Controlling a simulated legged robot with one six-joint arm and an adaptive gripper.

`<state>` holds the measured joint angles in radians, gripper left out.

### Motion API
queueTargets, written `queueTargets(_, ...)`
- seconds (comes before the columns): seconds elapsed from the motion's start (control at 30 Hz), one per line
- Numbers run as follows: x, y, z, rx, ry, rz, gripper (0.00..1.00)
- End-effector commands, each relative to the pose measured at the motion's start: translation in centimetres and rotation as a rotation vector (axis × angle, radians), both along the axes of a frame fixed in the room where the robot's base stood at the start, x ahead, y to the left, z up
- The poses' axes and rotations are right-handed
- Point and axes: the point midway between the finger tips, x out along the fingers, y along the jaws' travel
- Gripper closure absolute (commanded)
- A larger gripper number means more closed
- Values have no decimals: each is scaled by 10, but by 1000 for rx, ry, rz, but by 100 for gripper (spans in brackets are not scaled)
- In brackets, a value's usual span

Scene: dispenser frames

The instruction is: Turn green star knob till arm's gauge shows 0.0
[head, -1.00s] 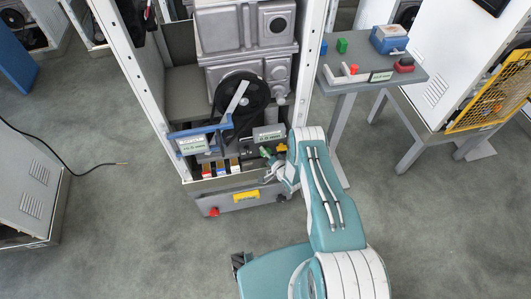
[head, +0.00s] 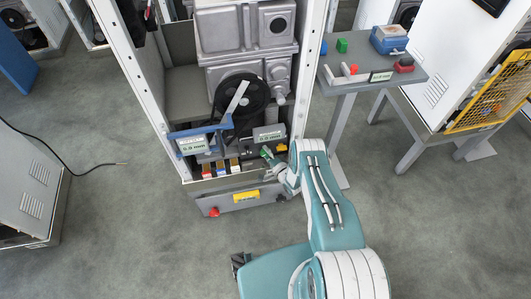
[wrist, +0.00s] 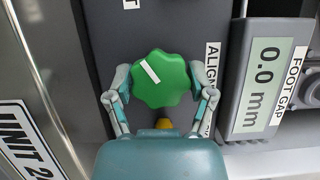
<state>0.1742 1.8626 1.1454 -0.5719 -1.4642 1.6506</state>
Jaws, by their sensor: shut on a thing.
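The green star knob (wrist: 160,80) fills the middle of the wrist view, its white mark tilted toward upper left. My gripper (wrist: 158,88) has one finger on each side of it and is shut on it. In the head view the knob (head: 266,153) shows small at the cabinet's lower right, in front of my gripper. A gauge labelled FOOT GAP (wrist: 266,75) reads 0.0 mm beside the knob. The blue arm (head: 198,131) in the cabinet carries another gauge (head: 192,145), whose digits are too small to read surely.
An ALIGN label (wrist: 211,75) stands right of the knob, partly behind my finger. A black wheel (head: 240,97) sits above in the cabinet. A grey drawer front (head: 226,199) with a red knob lies below. A side table (head: 350,103) stands at right.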

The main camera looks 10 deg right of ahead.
Motion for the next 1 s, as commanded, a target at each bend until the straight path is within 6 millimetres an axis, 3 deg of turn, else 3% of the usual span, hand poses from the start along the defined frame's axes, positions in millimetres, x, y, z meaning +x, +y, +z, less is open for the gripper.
queueTargets(0.23, -1, -3, -4, -1, 11, -11, 78)
queueTargets(0.27, -2, -3, -4, -1, 11, -11, 26)
queueTargets(0.3, -2, -3, -4, -1, 11, -10, 17)
queueTargets(0.7, -6, -3, -2, -2, 7, -5, 17)
queueTargets(1.0, -55, -26, -3, 1, 9, -10, 17)
